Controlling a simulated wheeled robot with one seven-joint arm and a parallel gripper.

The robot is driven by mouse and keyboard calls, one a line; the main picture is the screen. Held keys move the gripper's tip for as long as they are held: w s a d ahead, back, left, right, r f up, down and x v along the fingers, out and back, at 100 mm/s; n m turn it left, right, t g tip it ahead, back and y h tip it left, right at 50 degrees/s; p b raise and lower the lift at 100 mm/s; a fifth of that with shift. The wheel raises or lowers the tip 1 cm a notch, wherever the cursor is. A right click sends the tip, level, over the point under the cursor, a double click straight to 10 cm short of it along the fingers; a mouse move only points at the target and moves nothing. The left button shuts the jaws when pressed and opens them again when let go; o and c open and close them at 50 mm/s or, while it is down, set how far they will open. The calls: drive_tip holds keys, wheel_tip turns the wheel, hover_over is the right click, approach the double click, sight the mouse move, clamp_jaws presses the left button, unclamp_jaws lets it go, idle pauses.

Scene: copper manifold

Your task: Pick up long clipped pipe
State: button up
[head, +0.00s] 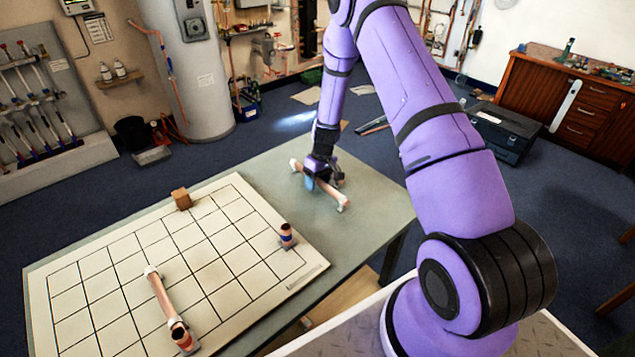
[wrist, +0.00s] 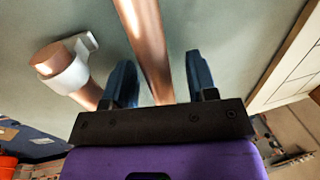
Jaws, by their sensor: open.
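A copper pipe with white end clips (head: 330,195) lies on the grey-green table, right of the gridded board. My gripper (head: 317,182) points down over its middle. In the wrist view, a bare copper length (wrist: 150,45) runs between the two open blue fingers of my gripper (wrist: 161,80), with gaps on both sides. Left of the fingers is a copper end in a white clip (wrist: 65,70); its other end is hidden behind the left finger, so I cannot tell whether the two join.
The gridded board (head: 100,270) covers the table's left part. A wooden block (head: 181,198) stands at its back edge and a short copper piece with a blue band (head: 287,236) at its right. The table (head: 375,195) is clear right of my gripper.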

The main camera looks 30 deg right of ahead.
clamp_jaws()
drive_tip(key=shift+r, duration=0.15)
